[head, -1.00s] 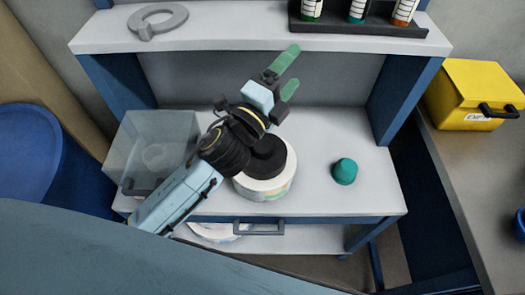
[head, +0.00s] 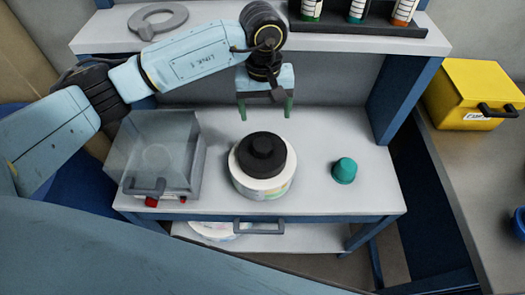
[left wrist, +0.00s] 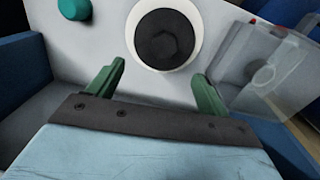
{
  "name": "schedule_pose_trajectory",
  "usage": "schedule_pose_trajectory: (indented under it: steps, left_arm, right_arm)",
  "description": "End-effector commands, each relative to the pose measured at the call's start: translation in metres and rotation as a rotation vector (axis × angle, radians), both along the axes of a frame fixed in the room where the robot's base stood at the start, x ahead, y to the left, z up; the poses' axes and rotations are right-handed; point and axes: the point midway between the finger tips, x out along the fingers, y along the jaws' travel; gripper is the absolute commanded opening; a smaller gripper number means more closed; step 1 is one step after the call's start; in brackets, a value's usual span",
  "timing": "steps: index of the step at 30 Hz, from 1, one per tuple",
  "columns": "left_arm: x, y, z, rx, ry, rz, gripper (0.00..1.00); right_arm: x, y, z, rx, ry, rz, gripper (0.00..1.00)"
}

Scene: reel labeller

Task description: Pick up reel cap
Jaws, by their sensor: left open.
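The black reel cap (head: 262,152), a round disc with a raised knob, sits on top of a white label reel (head: 250,186) on the bench. It also shows in the left wrist view (left wrist: 164,38), inside the reel's white ring. My left gripper (head: 265,112) is open and empty, its green fingers pointing down, above and behind the cap and apart from it. In the left wrist view the two fingers (left wrist: 160,80) are spread wide, with the cap ahead between and beyond their tips. My right gripper is not in view.
A teal dome-shaped object (head: 344,171) stands right of the reel. A clear box (head: 185,165) with a grey handle stands left. The upper shelf (head: 215,25) holds a grey ring (head: 158,20) and a rack of bottles. A yellow case (head: 470,92) is at far right.

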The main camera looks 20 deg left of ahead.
Motion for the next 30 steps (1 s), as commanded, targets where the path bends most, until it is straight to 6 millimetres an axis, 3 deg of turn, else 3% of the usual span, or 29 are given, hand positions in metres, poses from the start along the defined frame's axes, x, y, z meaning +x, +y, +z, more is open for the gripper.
schedule_pose_trajectory:
  steps: [4,12,20,30]
  left_arm:
    - [0.002,0.009,-0.015,0.043,-0.001,-0.008,0.79]
    - [0.001,0.007,-0.065,0.037,-0.001,-0.007,0.79]
    - [0.001,0.007,-0.086,0.035,-0.001,-0.006,0.79]
    - [0.002,0.007,-0.129,0.035,-0.001,-0.006,0.79]
  right_arm:
    - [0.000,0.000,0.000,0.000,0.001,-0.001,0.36]
    - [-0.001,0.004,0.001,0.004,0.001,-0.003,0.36]
    - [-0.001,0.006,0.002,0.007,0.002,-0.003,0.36]
    - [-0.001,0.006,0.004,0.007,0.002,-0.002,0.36]
